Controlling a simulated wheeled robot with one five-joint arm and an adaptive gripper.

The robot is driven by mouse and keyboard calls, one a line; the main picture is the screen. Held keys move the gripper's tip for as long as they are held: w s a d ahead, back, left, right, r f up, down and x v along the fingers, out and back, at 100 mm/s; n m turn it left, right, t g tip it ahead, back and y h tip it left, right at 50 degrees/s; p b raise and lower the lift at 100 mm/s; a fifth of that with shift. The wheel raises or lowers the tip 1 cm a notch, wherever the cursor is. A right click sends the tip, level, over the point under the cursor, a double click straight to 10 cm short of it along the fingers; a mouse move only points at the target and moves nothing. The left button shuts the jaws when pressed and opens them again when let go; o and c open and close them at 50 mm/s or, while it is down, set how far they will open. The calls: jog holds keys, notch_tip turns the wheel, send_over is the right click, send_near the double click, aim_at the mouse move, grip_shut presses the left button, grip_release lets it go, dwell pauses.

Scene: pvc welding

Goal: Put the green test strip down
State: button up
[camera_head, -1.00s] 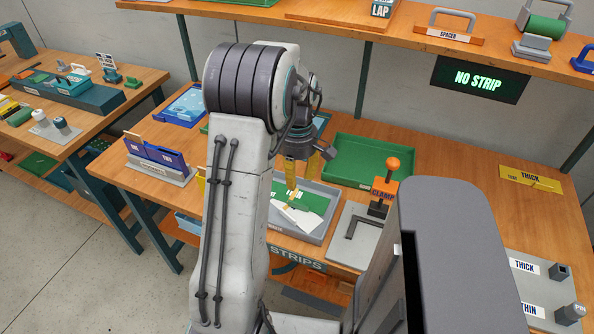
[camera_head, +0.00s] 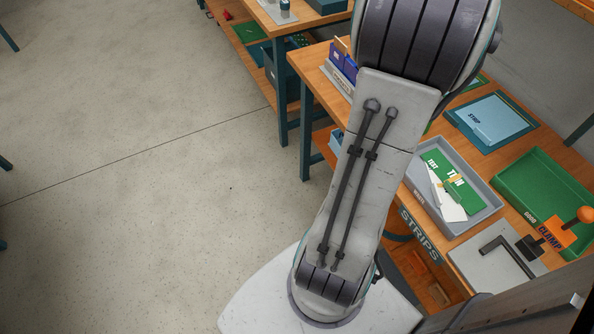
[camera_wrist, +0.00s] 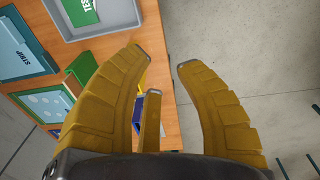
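The green test strip (camera_head: 443,166), with white lettering, lies in a grey tray (camera_head: 480,217) on the wooden bench in the head view. White pieces and a small yellow piece lie on or against it. The strip's end (camera_wrist: 85,7) and the tray (camera_wrist: 108,22) also show at the top of the wrist view. My gripper (camera_wrist: 164,64) is open, with its yellow fingers apart and nothing between them. It is away from the tray, near the bench edge in the wrist view. In the head view my arm hides the gripper.
A green tray (camera_head: 545,190) and a clamp with an orange knob (camera_head: 555,237) stand to the right. A blue box (camera_head: 342,66) stands at the bench's left end. Open floor (camera_head: 150,170) lies left.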

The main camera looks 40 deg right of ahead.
jog(key=w+a+r+n+t, duration=0.1)
jog(key=w+a, duration=0.3)
jog(key=a, duration=0.7)
jog(key=w+a+r+t, duration=0.1)
jog(key=w+a+r, duration=0.15)
jog(key=a, duration=0.95)
jog(key=s+a+f+t, duration=0.1)
jog(key=s+a+f, duration=0.1)
jog(key=a, duration=0.6)
jog(key=shift+s+n+y, duration=0.3)
jog(key=shift+s+n, duration=0.1)
jog(key=shift+s, duration=0.15)
jog(key=shift+r, duration=0.1)
jog(key=shift+d+r+p, duration=0.1)
jog(key=shift+r+p, duration=1)
jog(key=shift+r, duration=0.05)
